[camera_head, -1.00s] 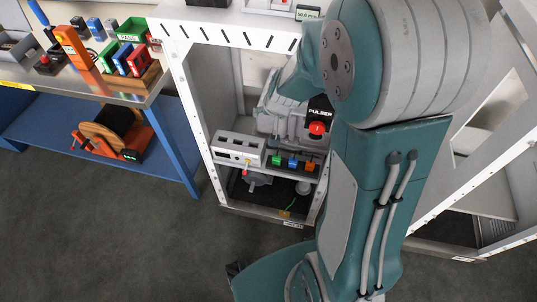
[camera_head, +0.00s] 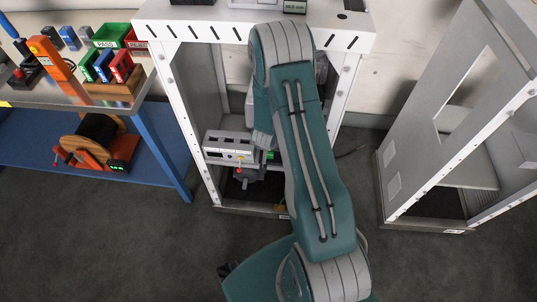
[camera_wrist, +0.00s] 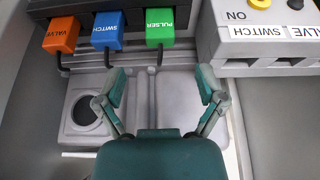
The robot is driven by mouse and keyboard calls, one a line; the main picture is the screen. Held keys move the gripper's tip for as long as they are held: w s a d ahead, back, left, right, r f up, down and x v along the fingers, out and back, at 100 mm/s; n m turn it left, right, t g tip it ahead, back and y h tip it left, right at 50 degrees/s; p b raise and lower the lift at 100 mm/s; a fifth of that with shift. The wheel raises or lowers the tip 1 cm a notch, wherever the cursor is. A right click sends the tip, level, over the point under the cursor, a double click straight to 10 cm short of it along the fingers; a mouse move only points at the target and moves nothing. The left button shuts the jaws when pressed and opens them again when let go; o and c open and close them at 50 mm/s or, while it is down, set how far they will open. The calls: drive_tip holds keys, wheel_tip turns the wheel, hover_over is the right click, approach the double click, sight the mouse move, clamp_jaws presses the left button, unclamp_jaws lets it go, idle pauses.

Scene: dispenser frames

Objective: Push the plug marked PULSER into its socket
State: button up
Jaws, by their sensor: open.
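The green plug marked PULSER (camera_wrist: 160,27) hangs at the top middle of the wrist view, a dark cable running down from it. The blue SWITCH plug (camera_wrist: 107,31) and the orange VALVE plug (camera_wrist: 61,36) are to its left. My gripper (camera_wrist: 160,85) is open and empty, its two fingers spread just below the green plug and apart from it. In the head view, my arm hides the gripper and most of the plugs. I cannot tell which opening is the PULSER socket.
A pale box (camera_wrist: 262,40) with SWITCH and VALVE labels sits close on the right; it also shows in the head view (camera_head: 228,145). The white cabinet frame (camera_head: 182,110) surrounds the work space. A blue workbench (camera_head: 80,145) stands left.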

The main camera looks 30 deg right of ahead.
sight(269, 154)
drive_tip(key=x, duration=0.7)
drive_tip(key=shift+f, duration=0.15)
drive_tip(key=c, duration=1.2)
